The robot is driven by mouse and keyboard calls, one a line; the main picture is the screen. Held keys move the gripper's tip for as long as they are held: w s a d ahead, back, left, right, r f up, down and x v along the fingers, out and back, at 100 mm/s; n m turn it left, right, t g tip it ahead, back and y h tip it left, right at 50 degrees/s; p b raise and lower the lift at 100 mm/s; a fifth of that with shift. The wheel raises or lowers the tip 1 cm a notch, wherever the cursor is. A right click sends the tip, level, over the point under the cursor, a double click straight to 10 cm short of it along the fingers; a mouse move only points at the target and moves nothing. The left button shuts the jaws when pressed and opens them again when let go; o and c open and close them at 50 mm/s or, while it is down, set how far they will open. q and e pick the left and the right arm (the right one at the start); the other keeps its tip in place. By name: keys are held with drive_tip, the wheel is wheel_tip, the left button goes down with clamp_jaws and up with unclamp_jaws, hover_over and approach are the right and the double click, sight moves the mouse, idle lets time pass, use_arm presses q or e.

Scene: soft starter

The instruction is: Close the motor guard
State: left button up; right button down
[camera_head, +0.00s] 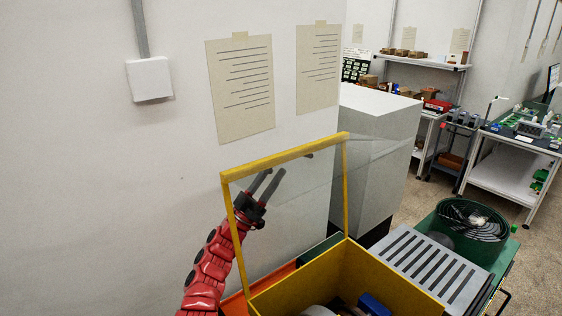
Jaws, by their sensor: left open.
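The motor guard (283,157) is a clear panel in a yellow frame. It stands up, open, at the back of a yellow box (385,270). Part of a motor and a blue block (374,304) show inside the box, cut off by the bottom edge. My left gripper (275,172) is on a red arm from the lower left. It shows through or against the clear panel, near the frame's upper left, with its dark fingers apart and empty. I cannot tell whether it touches the panel. My right gripper is not in view.
A grey slotted cover (425,268) and a green fan housing (468,220) sit right of the box. A tall grey cabinet (375,150) stands behind. The white wall (120,200) is close on the left. Workbenches (510,170) stand at the far right, with open floor before them.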

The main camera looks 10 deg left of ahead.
use_arm(q)
drive_tip(key=x, duration=0.3)
drive_tip(key=shift+s+d+r, duration=0.1)
drive_tip(key=shift+d+r, duration=0.05)
drive_tip(key=shift+r, duration=0.3)
drive_tip(key=shift+w+d, duration=0.15)
drive_tip(key=shift+w, duration=0.1)
clamp_jaws()
idle(0.9)
